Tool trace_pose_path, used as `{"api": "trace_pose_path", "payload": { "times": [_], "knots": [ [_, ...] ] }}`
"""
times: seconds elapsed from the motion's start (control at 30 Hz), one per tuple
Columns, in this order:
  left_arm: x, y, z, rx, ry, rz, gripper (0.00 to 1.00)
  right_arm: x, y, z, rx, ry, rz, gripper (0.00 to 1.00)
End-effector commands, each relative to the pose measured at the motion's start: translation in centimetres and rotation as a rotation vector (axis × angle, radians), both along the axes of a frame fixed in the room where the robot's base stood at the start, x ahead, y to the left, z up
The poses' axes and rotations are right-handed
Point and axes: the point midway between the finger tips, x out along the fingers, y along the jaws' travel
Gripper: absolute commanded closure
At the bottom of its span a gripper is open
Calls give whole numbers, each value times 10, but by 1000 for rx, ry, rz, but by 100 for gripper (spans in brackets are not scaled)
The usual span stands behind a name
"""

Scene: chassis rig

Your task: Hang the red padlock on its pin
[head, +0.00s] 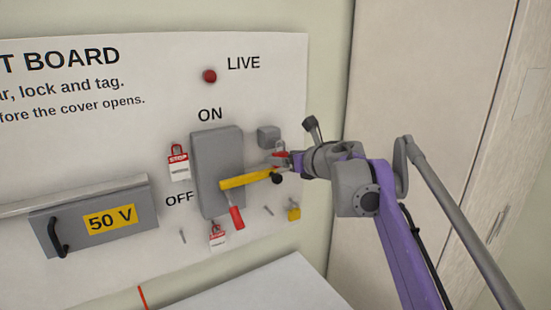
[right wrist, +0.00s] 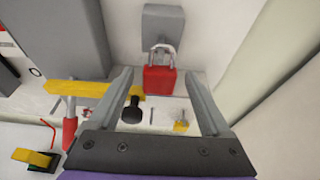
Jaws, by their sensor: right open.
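The red padlock (right wrist: 159,81) with its grey shackle is upright in the right wrist view, just below a grey block (right wrist: 163,20) on the board. The shackle overlaps the block's lower edge; what bears it is hidden. My right gripper (right wrist: 158,76) is open, its fingers on either side of the padlock, with gaps showing. In the head view my right gripper (head: 274,162) partly hides the padlock (head: 281,153). Bare pins show low on the board, one left (head: 183,236) and one right (head: 268,211) of the switch box. My left gripper is not in view.
A yellow lever (head: 243,180) with a black knob (head: 277,179) crosses the grey switch box (head: 217,172), close to my right gripper. A white surface (head: 250,287) lies below.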

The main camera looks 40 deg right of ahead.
Motion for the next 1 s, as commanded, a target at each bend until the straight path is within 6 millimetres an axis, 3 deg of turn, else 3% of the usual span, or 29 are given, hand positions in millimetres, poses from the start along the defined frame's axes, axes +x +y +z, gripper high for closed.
{"api": "trace_pose_path", "payload": {
  "times": [0.1,0.3,0.7,0.77,0.87,1.0],
  "knots": [
    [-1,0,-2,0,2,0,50,-24,2,7,0,0,-3,18],
    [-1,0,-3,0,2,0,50,-46,5,14,-2,0,-2,18],
    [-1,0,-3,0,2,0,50,-47,10,16,49,-38,-26,18],
    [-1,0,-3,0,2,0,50,-42,15,17,131,-96,-71,18],
    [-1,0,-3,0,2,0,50,-38,27,11,392,-246,-200,18],
    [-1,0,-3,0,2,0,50,-51,42,-30,911,-435,-442,18]
  ]
}}
